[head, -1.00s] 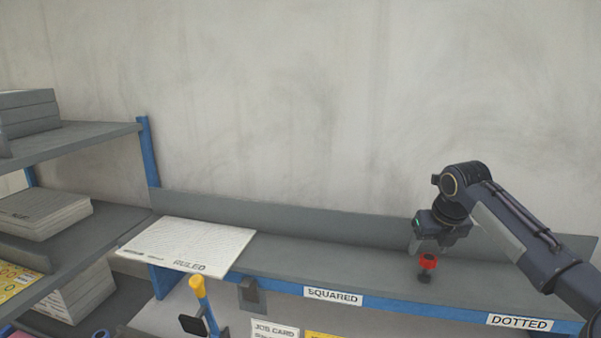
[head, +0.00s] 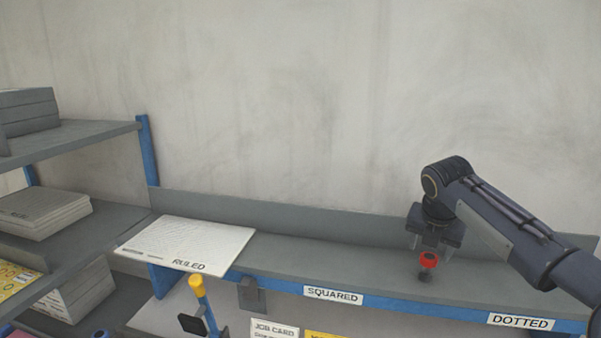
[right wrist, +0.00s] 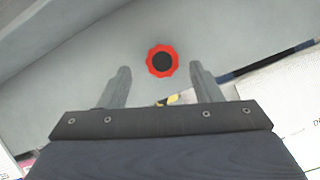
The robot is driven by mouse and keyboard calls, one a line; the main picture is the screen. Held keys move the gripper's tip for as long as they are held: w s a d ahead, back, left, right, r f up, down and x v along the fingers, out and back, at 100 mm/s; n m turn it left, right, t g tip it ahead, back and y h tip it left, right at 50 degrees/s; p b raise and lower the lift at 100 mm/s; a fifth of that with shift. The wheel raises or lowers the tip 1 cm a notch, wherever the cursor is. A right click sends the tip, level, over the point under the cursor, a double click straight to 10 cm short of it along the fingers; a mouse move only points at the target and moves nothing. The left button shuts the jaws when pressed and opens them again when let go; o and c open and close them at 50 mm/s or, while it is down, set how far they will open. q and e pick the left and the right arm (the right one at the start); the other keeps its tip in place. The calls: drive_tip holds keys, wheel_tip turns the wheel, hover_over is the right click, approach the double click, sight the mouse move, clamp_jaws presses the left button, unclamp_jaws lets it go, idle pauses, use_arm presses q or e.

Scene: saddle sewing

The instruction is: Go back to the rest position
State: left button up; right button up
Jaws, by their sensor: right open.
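My right gripper (head: 427,243) is open and empty above the right part of the grey shelf (head: 330,262). Its two fingers also show in the right wrist view (right wrist: 160,80), spread apart. A red knob with a dark centre (head: 428,260) stands on the shelf just below and in front of the gripper. In the right wrist view the red knob (right wrist: 150,60) appears beyond and between the fingertips, with nothing gripping it. My left gripper is out of view.
A white ruled pad (head: 190,243) lies at the shelf's left end. Labels SQUARED (head: 333,295) and DOTTED (head: 520,321) mark the front edge. A yellow-topped handle (head: 197,285) rises below the pad. Side shelves (head: 75,222) with stacks stand left. The shelf's middle is clear.

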drive_tip(key=s+a+f+m+y+b, duration=0.1)
drive_tip(key=s+a+f+m+b, duration=0.15)
drive_tip(key=s+m, duration=1.35)
drive_tip(key=s+a+f+m+y, duration=0.2)
drive_tip(key=s+f+m, duration=0.5)
drive_tip(key=s, duration=0.3)
drive_tip(key=s+a+f+m+t+y+b, duration=0.1)
drive_tip(key=s+a+f+m+y, duration=0.1)
drive_tip(key=s+f+m, duration=0.4)
drive_tip(key=s+a+m, duration=0.1)
drive_tip(key=s, duration=0.3)
drive_tip(key=shift+a+f+m+y, duration=0.15)
drive_tip(key=shift+f+m+y, duration=0.2)
drive_tip(key=shift+m+y, duration=0.05)
drive_tip(key=shift+o, duration=0.3)
drive_tip(key=shift+s, duration=0.1)
